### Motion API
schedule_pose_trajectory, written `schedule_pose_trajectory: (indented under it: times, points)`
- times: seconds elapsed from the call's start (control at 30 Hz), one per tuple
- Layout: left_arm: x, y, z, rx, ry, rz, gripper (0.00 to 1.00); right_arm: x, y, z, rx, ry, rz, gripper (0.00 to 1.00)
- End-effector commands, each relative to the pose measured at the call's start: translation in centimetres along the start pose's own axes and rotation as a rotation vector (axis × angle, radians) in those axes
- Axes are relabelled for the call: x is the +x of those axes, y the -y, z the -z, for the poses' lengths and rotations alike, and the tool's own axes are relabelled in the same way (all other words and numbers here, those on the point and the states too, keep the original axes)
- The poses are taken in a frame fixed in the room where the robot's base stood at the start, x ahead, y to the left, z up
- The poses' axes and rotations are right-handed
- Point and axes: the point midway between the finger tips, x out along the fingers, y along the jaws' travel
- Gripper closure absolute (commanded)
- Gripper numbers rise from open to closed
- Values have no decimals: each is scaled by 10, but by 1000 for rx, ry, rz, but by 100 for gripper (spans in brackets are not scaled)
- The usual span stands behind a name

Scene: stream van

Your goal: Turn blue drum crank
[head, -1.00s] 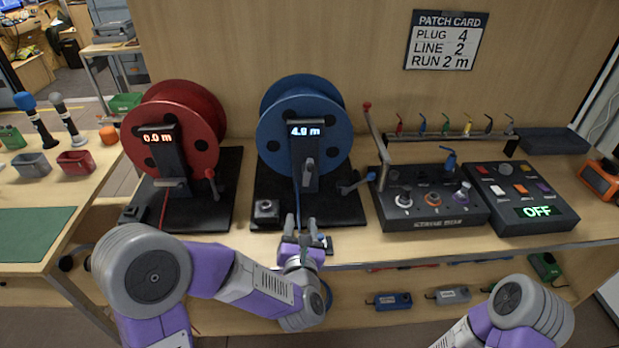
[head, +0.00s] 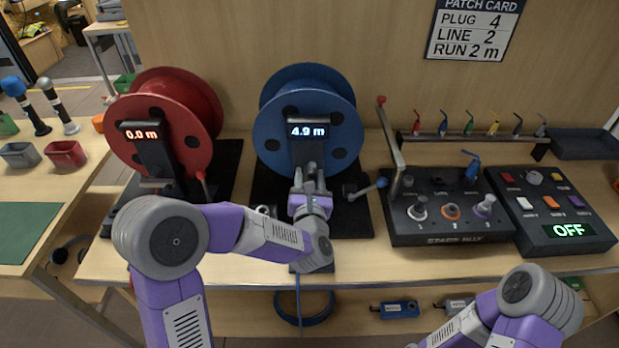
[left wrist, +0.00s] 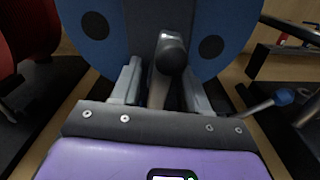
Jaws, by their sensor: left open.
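The blue drum (head: 273,122) stands upright on a dark base at mid-bench, and its display (head: 308,132) reads 4.9 m. Its crank (head: 370,188), a short arm with a blue knob, sticks out at the base's right side. The crank also shows at the right of the left wrist view (left wrist: 283,97). My left gripper (head: 310,180) is open in front of the drum's dark stand, left of the crank and apart from it. In the left wrist view a grey lever with a dark rounded end (left wrist: 172,55) stands between the open fingers (left wrist: 162,85); contact cannot be told.
A red drum (head: 208,105) reading 0.0 m stands to the left. A control box (head: 440,232) with an upright lever (head: 390,135) is close to the crank's right. A button box (head: 555,215) showing OFF is farther right. Blue cable (head: 300,315) hangs below the bench's front edge.

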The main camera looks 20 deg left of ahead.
Motion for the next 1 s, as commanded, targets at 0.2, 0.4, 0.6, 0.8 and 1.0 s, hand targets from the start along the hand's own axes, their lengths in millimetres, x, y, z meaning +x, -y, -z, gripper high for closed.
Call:
schedule_pose_trajectory:
  times: [0.2, 0.4, 0.6, 0.8, 1.0]
  points:
    - [4, 0, 0, 0, 0, 0, 55, 0, 0, 0, 0, 0, 0, 100]
    - [4, 0, 0, 0, 0, 0, 71, 0, 0, 0, 0, 0, 0, 100]
    - [4, 0, 0, 0, 0, 0, 100, 0, 0, 0, 0, 0, 0, 100]
    - [4, 0, 0, 10, 0, 0, 100, 0, 0, 0, 0, 0, 0, 100]
    - [4, 1, 0, 51, 0, 0, 100, 0, 0, 0, 0, 0, 0, 100]
